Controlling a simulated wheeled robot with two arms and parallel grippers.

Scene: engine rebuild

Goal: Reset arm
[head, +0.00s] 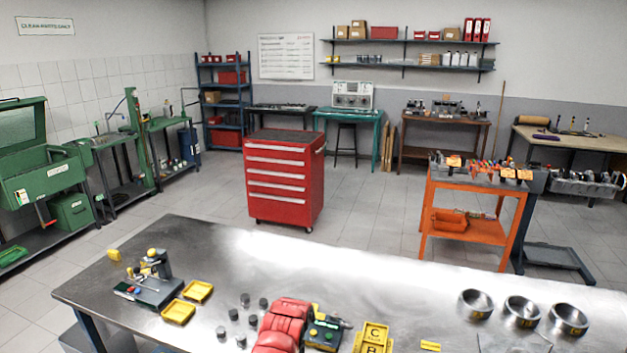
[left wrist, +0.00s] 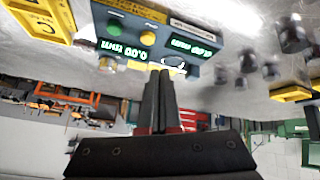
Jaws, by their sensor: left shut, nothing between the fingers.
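My left gripper (left wrist: 161,75) shows in the left wrist view, its two dark fingers together with nothing between them. That view is upside down. A grey-green gauge box (left wrist: 155,35) with lit green displays, a green button and a yellow button is just beyond the fingertips; I cannot tell whether they touch it. The same box (head: 323,333) stands near the front edge of the head view, beside a red object (head: 283,325).
A red tool cabinet (head: 285,178) and an orange cart (head: 472,205) stand behind. The bench's far middle is clear.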

